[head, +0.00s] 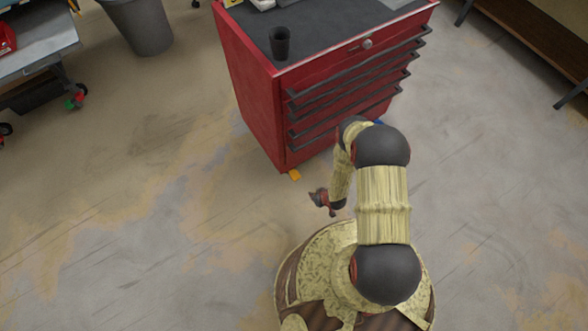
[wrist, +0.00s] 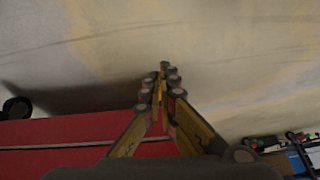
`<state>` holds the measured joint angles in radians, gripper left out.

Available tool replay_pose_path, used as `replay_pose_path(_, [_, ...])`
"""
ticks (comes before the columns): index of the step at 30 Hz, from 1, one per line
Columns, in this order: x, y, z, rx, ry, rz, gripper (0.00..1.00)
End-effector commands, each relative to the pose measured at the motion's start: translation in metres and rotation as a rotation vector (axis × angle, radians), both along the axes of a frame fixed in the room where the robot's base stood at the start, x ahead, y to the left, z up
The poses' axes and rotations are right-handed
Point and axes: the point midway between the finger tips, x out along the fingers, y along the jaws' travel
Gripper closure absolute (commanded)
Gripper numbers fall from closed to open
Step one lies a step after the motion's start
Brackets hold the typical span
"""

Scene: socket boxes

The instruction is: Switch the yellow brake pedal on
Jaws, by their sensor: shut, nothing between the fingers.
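The yellow brake pedal (head: 295,174) is a small yellow-orange tab low at the near left corner of the red tool cabinet (head: 252,105), just above the floor. My gripper (head: 319,198) is low, to the right of and nearer than the pedal, with a visible gap between them in the head view. In the wrist view my gripper (wrist: 162,78) has its fingertips together with nothing held. The cabinet's red side (wrist: 65,130) fills the lower left of the wrist view. I cannot make out the pedal there; the fingers may hide it.
A black cup (head: 279,43) stands on the cabinet top. A grey bin (head: 140,27) and a wheeled bench (head: 38,50) stand at the upper left, and a brown bench (head: 530,38) at the upper right. The floor (head: 150,210) left of the cabinet is clear.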

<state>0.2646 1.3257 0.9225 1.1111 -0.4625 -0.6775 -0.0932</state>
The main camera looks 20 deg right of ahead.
Motion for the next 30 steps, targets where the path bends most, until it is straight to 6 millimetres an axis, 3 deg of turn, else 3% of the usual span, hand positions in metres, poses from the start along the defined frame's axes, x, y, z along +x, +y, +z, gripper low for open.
replay_pose_path(1, [0.026, 0.0, 0.01, 0.006, -0.08, 0.011, 1.0])
replay_pose_path(3, [0.052, 0.002, 0.023, 0.015, -0.168, 0.023, 1.0])
replay_pose_path(7, [0.07, 0.008, 0.039, 0.032, -0.259, 0.033, 1.0])
replay_pose_path(22, [0.08, 0.009, 0.045, 0.035, -0.3, 0.035, 1.0])
replay_pose_path(30, [0.101, 0.016, 0.02, 0.035, -0.301, 0.037, 1.0])
